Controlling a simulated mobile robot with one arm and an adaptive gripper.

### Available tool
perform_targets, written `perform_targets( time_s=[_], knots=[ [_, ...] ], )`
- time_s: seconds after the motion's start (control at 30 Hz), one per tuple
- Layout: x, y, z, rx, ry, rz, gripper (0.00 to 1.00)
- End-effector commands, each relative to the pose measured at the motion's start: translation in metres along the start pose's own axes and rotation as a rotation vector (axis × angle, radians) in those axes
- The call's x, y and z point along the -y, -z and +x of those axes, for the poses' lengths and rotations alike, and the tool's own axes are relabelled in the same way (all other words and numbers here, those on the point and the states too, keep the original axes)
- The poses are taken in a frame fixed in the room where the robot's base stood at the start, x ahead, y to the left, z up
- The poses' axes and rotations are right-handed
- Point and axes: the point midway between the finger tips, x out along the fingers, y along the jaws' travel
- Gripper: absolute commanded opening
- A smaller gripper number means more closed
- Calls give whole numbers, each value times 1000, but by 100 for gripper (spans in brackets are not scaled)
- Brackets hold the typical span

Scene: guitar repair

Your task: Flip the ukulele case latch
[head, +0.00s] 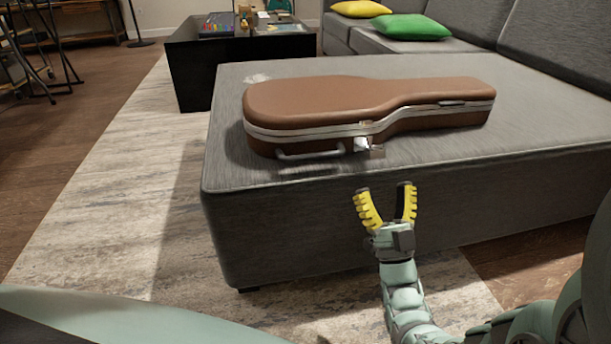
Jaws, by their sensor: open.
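A brown ukulele case (350,98) with a metal rim lies flat and closed on a grey ottoman (225,140). A metal latch (364,143) sits on its front side, right of the handle (308,155). A small part of it juts outward, but I cannot tell clearly whether it is fastened. Another metal fitting (452,103) shows on the rim toward the narrow end. My gripper (387,190) has yellow ribbed fingers, spread open and empty. It is in front of the ottoman's front face, below the latch in the picture, and appears apart from the case.
A grey sofa (470,25) with a green cushion (411,27) and a yellow cushion (361,8) stands behind. A black table (190,75) with items is at the back left. A pale rug (110,190) covers open floor at left.

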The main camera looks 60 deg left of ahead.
Motion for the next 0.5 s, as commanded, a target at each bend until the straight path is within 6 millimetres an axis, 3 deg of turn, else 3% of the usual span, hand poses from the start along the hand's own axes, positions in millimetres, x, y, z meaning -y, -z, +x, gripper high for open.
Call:
perform_targets(
  time_s=[0.5],
  knots=[
    [2,-1,46,-4,3,3,64]
  ],
)
